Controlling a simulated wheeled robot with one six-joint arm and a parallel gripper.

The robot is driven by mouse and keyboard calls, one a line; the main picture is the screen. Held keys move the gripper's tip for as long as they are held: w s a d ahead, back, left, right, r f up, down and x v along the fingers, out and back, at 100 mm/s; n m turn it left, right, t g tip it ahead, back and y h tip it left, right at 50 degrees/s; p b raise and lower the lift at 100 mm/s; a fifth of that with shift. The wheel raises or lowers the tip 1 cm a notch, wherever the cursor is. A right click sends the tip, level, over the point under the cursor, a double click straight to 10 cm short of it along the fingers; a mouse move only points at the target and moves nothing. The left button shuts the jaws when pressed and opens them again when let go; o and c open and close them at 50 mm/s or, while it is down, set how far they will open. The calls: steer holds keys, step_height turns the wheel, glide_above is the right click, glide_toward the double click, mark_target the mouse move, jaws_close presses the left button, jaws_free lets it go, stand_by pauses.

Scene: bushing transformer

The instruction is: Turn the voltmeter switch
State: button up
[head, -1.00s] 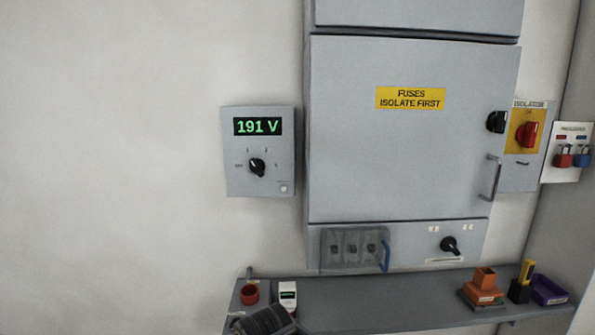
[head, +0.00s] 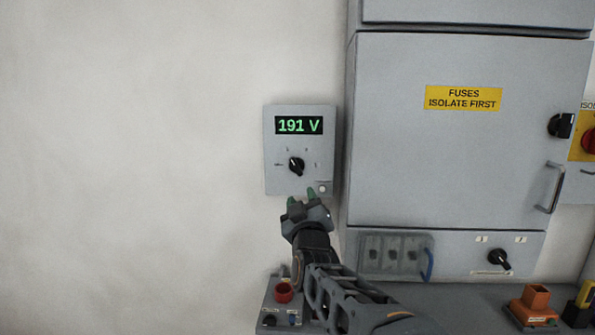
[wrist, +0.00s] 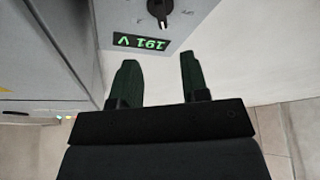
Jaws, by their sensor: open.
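The voltmeter (head: 275,150) is a grey wall box with a green display reading 191 V. Its black rotary switch (head: 297,166) sits below the display, with small position marks around it. In the wrist view, which is upside down, the switch (wrist: 160,8) is at the top edge, partly cut off, above the display (wrist: 141,40). My gripper (head: 301,196) has two green fingers, spread and empty. In the head view it appears just below the switch, over the box's lower edge. I see no contact with the switch.
A large grey cabinet (head: 440,160) with a yellow fuse label stands right of the voltmeter. The wall (head: 130,150) on the left is bare.

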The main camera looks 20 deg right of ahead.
mark_target(297, 169)
steer(key=p+x, duration=0.4)
steer(key=x, duration=0.8)
steer(key=shift+w+f, duration=0.1)
steer(key=shift+f, duration=0.05)
jaws_close()
